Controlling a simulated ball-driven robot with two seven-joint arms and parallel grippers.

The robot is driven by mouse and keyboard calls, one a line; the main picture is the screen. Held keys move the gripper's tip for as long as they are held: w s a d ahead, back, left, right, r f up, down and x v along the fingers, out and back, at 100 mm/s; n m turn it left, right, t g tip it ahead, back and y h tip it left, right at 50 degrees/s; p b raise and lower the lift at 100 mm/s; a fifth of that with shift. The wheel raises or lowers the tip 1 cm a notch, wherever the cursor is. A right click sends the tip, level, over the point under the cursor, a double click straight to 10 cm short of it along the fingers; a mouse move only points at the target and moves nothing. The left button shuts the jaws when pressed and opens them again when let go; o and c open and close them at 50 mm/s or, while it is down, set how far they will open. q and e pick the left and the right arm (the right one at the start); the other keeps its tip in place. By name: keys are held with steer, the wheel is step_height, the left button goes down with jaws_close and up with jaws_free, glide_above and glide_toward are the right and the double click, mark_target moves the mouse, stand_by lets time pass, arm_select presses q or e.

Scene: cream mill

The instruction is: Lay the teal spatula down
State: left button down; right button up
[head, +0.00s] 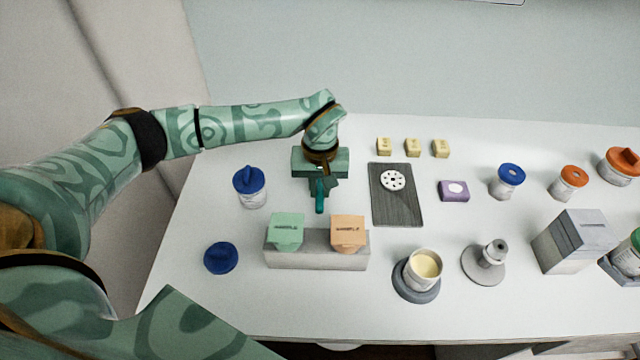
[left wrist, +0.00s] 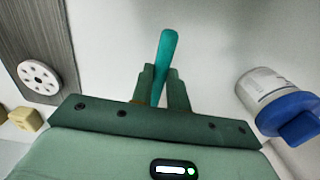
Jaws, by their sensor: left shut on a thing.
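The teal spatula (head: 320,196) is held in my left gripper (head: 321,180), above or at the white table near its back left part. In the left wrist view the spatula (left wrist: 166,58) sticks out from between the two fingers of the left gripper (left wrist: 160,88), which are shut on it. Its far end is hidden by the gripper. Whether the spatula touches the table I cannot tell. My right gripper is not in view.
A grey block with green and orange tags (head: 318,258) stands just in front. A blue-lidded jar (head: 251,196) is left, a dark board with a white perforated disc (head: 397,209) right. A blue lid (head: 221,258) lies front left. Cups and several jars stand further right.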

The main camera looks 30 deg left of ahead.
arm_select(q)
steer(key=shift+f, duration=0.15)
steer(key=shift+f, duration=0.25)
stand_by(0.3)
steer(key=c, duration=1.3)
jaws_free()
steer(key=shift+r, duration=0.1)
step_height(320, 180, up, 16)
steer(key=shift+r+p, duration=0.1)
steer(key=shift+p, duration=1.15)
